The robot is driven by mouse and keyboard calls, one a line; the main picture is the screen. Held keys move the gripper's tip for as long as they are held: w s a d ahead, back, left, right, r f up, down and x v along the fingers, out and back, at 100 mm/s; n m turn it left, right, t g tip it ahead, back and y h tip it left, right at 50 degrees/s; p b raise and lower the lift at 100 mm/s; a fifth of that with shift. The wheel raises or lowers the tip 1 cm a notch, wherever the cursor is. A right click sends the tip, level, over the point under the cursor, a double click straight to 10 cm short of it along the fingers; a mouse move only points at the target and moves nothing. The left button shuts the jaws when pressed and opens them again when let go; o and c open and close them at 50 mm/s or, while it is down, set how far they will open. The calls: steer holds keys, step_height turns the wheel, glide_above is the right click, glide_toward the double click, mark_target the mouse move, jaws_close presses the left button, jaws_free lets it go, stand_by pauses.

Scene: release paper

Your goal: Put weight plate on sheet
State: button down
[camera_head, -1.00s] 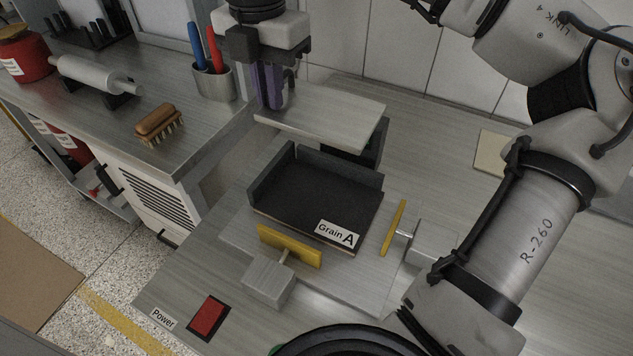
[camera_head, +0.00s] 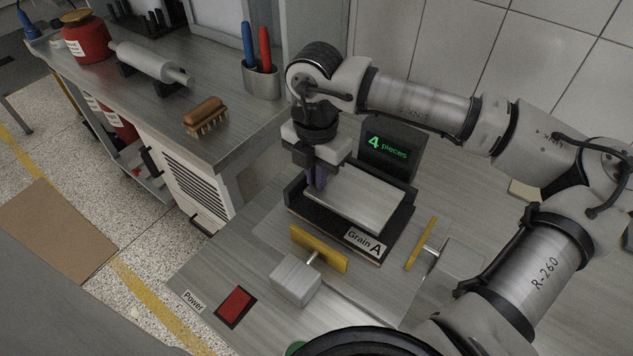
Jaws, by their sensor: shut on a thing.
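The weight plate (camera_head: 358,200) is a flat grey metal slab. My gripper (camera_head: 318,182) is shut on its left end, with the purplish fingers partly hidden by the gripper body. The plate lies level inside the black-walled tray (camera_head: 408,208) and covers most of the dark sheet (camera_head: 325,221), whose front strip still shows beside the "Grain A" label. The plate looks very low over the sheet; I cannot tell whether they touch.
Yellow side guides stand at the front (camera_head: 318,248) and right (camera_head: 421,244) of the tray. A black display (camera_head: 388,152) behind reads "4 pieces". A red power switch (camera_head: 236,306) is at front left. A brush (camera_head: 206,115) and pen cup (camera_head: 262,82) stand on the left bench.

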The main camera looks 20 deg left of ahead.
steer(key=shift+f, duration=1.6)
steer(key=shift+f, duration=0.15)
steer(key=c, duration=1.5)
jaws_free()
step_height(320, 180, up, 12)
steer(key=shift+r+b, duration=0.15)
steer(key=shift+b, duration=0.6)
steer(key=shift+s, duration=0.1)
